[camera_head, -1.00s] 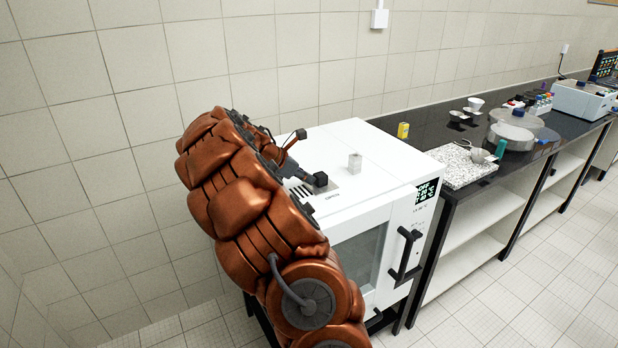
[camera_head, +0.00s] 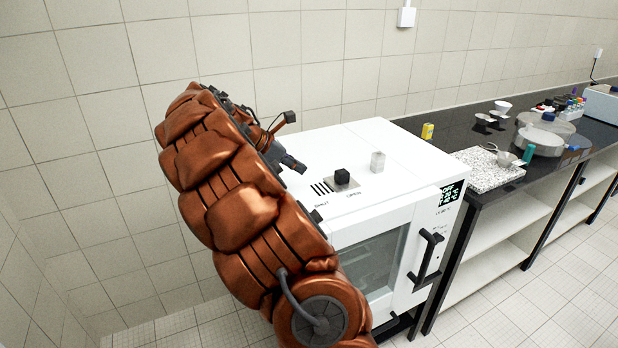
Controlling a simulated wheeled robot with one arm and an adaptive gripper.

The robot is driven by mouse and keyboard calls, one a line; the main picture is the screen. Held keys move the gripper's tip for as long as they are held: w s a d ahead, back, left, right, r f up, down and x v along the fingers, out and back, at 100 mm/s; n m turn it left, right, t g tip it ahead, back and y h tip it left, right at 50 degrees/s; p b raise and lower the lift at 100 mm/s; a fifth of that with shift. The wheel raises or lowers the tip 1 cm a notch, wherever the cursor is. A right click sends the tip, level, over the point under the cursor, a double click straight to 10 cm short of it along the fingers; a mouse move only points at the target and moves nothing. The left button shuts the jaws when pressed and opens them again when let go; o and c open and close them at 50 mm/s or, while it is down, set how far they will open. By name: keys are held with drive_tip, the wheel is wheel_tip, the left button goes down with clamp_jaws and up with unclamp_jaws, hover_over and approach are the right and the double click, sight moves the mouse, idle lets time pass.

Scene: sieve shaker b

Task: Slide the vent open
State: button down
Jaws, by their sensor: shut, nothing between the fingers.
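The vent is on the top of the white oven (camera_head: 345,140). It has a black knob (camera_head: 342,176) on a small grey sliding plate (camera_head: 354,184). Dark slots (camera_head: 320,188) show uncovered on the plate's left. The label SHUT is printed in front of the slots, and OPEN is printed in front of the plate, to the right. The knob stands toward the OPEN side. My gripper (camera_head: 297,166) is shut and empty. It is left of the knob with a visible gap, and my copper-coloured arm partly hides it and the oven's left side.
A small pale block (camera_head: 377,162) stands on the oven right of the knob. The oven door has a black handle (camera_head: 427,257). A yellow item (camera_head: 427,131) and a speckled slab (camera_head: 487,170) are on the black counter to the right. A tiled wall is behind.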

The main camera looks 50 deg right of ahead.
drive_tip(key=shift+v, duration=1.25)
drive_tip(key=s+a+f+m+y, duration=0.3)
drive_tip(key=s+a, duration=0.6)
drive_tip(key=a, duration=0.3)
drive_tip(key=s+a+f+m+t+y, duration=0.1)
drive_tip(key=s+a+f+m+y, duration=0.1)
drive_tip(key=s+a+m, duration=0.3)
drive_tip(key=s+a+f+m+t+y, duration=0.1)
drive_tip(key=s+a+f+m+y, duration=0.2)
drive_tip(key=s+a, duration=1.1)
drive_tip(key=a+f+m, duration=0.1)
drive_tip(key=a+m, duration=0.1)
drive_tip(key=a, duration=0.5)
drive_tip(key=shift+a+f+y, duration=0.15)
drive_tip(key=shift+f+y, duration=0.15)
drive_tip(key=shift+f, duration=0.05)
